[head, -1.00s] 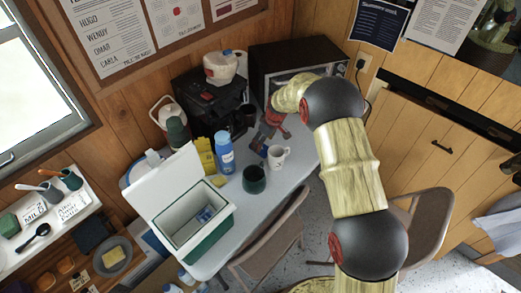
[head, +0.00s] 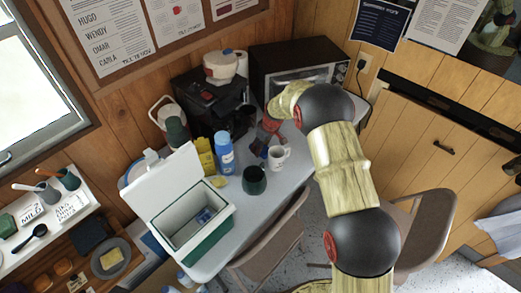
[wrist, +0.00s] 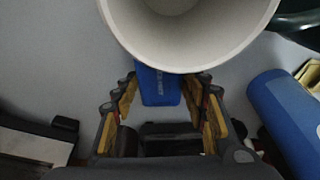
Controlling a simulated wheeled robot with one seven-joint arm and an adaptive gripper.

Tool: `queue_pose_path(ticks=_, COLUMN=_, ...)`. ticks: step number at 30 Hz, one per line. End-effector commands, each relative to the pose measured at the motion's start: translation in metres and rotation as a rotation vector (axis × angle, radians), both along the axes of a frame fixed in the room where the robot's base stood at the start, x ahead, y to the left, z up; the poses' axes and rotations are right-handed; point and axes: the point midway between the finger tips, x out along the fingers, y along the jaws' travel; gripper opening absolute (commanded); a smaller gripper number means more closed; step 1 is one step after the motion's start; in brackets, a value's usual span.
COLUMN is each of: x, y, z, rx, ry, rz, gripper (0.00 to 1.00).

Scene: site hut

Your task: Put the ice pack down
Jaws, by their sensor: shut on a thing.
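My gripper (wrist: 163,112) is shut on a blue ice pack (wrist: 160,86), which shows between the yellow-padded fingers in the wrist view. In the head view my gripper (head: 264,141) is low over the far part of the grey table (head: 226,232), just behind the white mug (head: 278,157). Only a small blue part of the pack shows there, left of the mug. The mug (wrist: 190,28) hides the pack's upper end in the wrist view. I cannot tell whether the pack touches the table.
A dark green cup (head: 254,181) stands in front of the mug. A blue bottle (head: 224,152) and yellow box (head: 205,155) stand to the left. An open cooler (head: 205,238) with a blue item inside is at front left. A coffee maker and microwave (head: 302,68) stand behind.

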Motion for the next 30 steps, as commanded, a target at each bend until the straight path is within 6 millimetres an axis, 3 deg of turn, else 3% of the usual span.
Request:
queue_pose_path(ticks=14, x=0.0, y=0.0, z=0.0, rx=0.001, ry=-0.001, rz=0.0, gripper=0.11)
queue_pose_path(ticks=20, x=0.0, y=0.0, z=0.003, rx=0.0, ry=-0.001, rz=0.0, gripper=0.1)
queue_pose_path(ticks=26, x=0.001, y=0.0, z=0.029, rx=0.0, ry=-0.005, rz=0.001, gripper=0.1)
queue_pose_path(ticks=30, x=0.002, y=0.0, z=0.063, rx=0.001, ry=-0.005, rz=0.0, gripper=0.1)
